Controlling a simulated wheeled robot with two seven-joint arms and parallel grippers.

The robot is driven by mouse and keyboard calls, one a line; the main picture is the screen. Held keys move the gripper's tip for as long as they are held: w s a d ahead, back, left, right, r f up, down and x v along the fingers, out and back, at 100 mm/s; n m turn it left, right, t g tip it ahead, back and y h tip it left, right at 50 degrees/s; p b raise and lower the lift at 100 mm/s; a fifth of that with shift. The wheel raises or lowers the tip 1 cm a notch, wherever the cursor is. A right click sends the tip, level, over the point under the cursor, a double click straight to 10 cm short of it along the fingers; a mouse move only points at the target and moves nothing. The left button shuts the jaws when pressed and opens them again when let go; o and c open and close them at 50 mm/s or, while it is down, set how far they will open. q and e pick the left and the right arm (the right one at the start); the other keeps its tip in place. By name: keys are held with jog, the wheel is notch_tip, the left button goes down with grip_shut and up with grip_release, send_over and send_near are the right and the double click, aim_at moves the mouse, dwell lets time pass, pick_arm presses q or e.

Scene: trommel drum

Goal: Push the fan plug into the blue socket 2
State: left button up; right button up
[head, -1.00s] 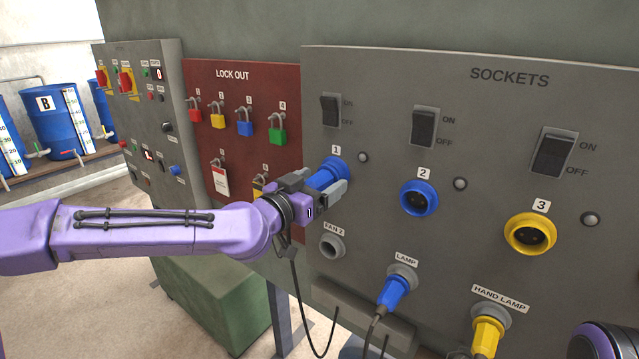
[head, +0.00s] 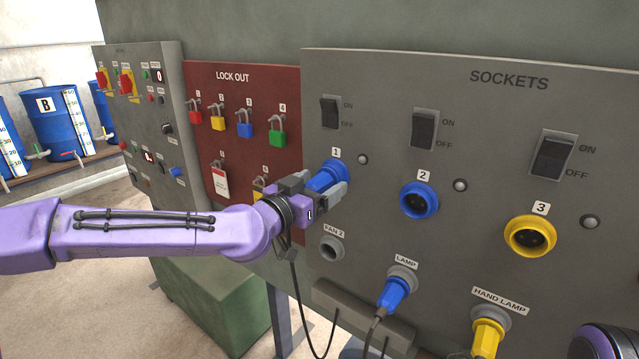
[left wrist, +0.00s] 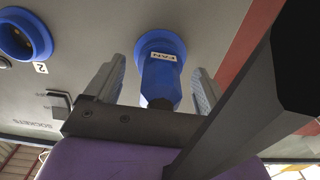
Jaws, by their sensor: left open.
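The blue fan plug (left wrist: 160,82), labelled FAN in the left wrist view, sits in the blue socket 1 (head: 341,166) on the grey sockets panel. My left gripper (head: 326,188) is at socket 1, its fingers on either side of the plug. In the left wrist view the fingers (left wrist: 155,88) are spread, with gaps to the plug. The blue socket 2 (head: 418,200) is empty, to the right of socket 1; it also shows in the left wrist view (left wrist: 24,36). A purple and black part of my right arm shows at the bottom right; its gripper is not seen.
Blue lamp plug (head: 393,293) and yellow hand lamp plug (head: 487,335) hang below the sockets. The yellow socket 3 (head: 531,236) is empty. Black switches stand above the sockets. The red lock-out board (head: 240,140) with padlocks is to the left. A dark cable hangs below my gripper.

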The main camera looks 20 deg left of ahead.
pick_arm(q)
grip_shut()
jog(key=shift+s, duration=0.15)
jog(key=shift+p+v, duration=0.7)
jog(key=shift+v, duration=1.3)
jog(key=shift+p+v, duration=0.3)
jog(key=shift+v, duration=0.55)
jog(key=shift+p+v, duration=1.25)
jog(key=shift+v, duration=1.25)
